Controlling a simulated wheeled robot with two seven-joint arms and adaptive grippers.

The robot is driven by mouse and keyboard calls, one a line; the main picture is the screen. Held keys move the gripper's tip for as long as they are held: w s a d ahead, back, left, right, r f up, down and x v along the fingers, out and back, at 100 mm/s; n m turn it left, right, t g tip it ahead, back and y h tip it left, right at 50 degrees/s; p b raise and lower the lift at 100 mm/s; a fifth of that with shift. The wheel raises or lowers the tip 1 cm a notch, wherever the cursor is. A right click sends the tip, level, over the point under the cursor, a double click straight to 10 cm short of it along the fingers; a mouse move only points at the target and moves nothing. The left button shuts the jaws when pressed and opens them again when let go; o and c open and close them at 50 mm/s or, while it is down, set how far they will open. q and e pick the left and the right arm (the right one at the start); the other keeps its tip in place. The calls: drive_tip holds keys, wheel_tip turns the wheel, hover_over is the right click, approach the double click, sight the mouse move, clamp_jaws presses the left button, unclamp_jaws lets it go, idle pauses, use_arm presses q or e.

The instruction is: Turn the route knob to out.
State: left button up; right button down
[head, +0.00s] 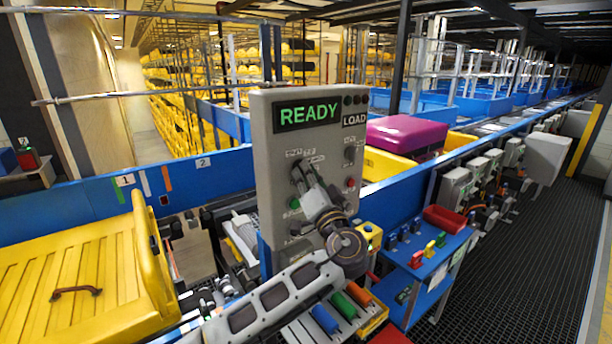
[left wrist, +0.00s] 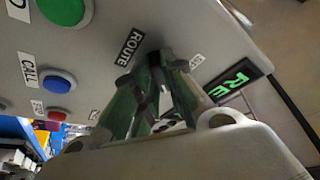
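The grey control panel (head: 275,130) stands upright in the middle of the head view. The route knob (head: 297,170) is on its left half, mostly hidden behind my left gripper (head: 306,180). In the left wrist view the dark knob (left wrist: 154,58) sits beside the black ROUTE label (left wrist: 130,47). The fingers of my left gripper (left wrist: 154,72) converge at the knob from both sides and appear shut on it. The knob's pointer is hidden, so its setting cannot be told. My right gripper is in neither view.
The panel's display reads READY (head: 307,113), next to a LOAD sign (head: 354,120). A green button (left wrist: 64,10), a blue call button (left wrist: 58,79) and a red button (left wrist: 56,116) are close by.

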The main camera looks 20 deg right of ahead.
use_arm(q)
clamp_jaws()
drive_tip(key=shift+m, duration=0.7)
drive_tip(key=shift+a+r+m+g+h+p, duration=0.2)
drive_tip(key=shift+m+g+p, duration=0.75)
drive_tip(key=shift+m, duration=1.5)
drive_tip(key=shift+d+r+m+g+h+p, duration=0.15)
drive_tip(key=shift+m+g+h+p, duration=0.5)
drive_tip(key=shift+m, duration=1.85)
drive_tip(key=shift+a+r+m+g+h+p, duration=0.15)
drive_tip(key=shift+m+g+p, duration=1.05)
drive_tip(key=shift+m, duration=1.25)
drive_tip(key=shift+d, duration=0.15)
drive_tip(key=o, duration=0.7)
unclamp_jaws()
drive_tip(key=shift+r, duration=0.1)
